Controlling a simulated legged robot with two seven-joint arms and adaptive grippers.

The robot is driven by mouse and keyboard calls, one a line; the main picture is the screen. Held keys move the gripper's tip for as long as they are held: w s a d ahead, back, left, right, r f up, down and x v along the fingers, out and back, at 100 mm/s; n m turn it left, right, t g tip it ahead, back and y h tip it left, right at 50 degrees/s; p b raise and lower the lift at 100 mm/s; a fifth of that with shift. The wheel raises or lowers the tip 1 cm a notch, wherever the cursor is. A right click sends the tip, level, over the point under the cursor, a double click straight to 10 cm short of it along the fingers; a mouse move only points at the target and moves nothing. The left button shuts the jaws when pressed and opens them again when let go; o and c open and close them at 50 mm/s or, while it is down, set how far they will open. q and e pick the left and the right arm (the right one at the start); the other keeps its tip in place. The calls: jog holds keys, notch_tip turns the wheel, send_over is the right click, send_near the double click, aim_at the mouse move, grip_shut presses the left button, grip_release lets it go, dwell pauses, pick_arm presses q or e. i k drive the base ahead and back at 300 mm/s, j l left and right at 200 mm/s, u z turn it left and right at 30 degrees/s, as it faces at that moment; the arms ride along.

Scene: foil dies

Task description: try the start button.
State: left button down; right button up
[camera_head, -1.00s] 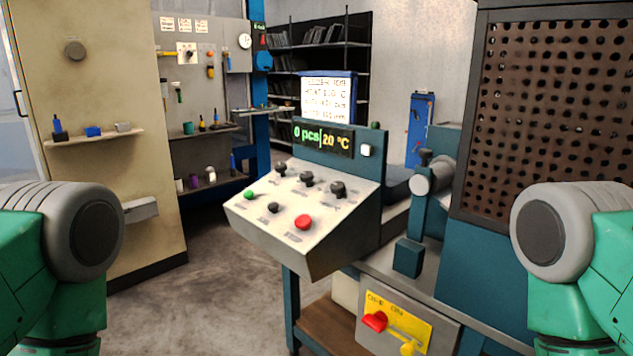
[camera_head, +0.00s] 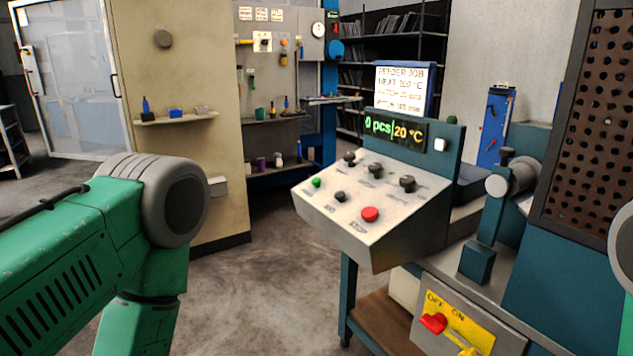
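The control console (camera_head: 335,222) stands right of centre with a sloped light panel. A small green button (camera_head: 316,182) sits at its left, a black button (camera_head: 340,196) beside it, and a large red button (camera_head: 369,214) nearer the front. Three black knobs (camera_head: 376,169) line the rear of the panel. The display (camera_head: 394,134) above reads 0 pcs and 20 °C. The button labels are too small to read. My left arm shows at the left, and a sliver of my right arm at the right edge. Neither gripper is in view.
A yellow OFF/ON plate (camera_head: 459,322) with a red handle (camera_head: 433,322) is below the console. A job sign (camera_head: 402,90) stands above the display. A perforated guard (camera_head: 590,125) is at the right. Open concrete floor (camera_head: 270,290) lies left of the console.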

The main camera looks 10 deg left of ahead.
aim_at(315, 181)
jog(key=i+j+z, duration=0.1)
jog(key=i+j, duration=0.15)
jog(key=i, duration=0.2)
jog(key=i+j, duration=0.3)
jog(key=i, duration=0.2)
jog(key=i+j+z, duration=0.15)
jog(key=i+j, duration=0.15)
jog(key=i, duration=0.15)
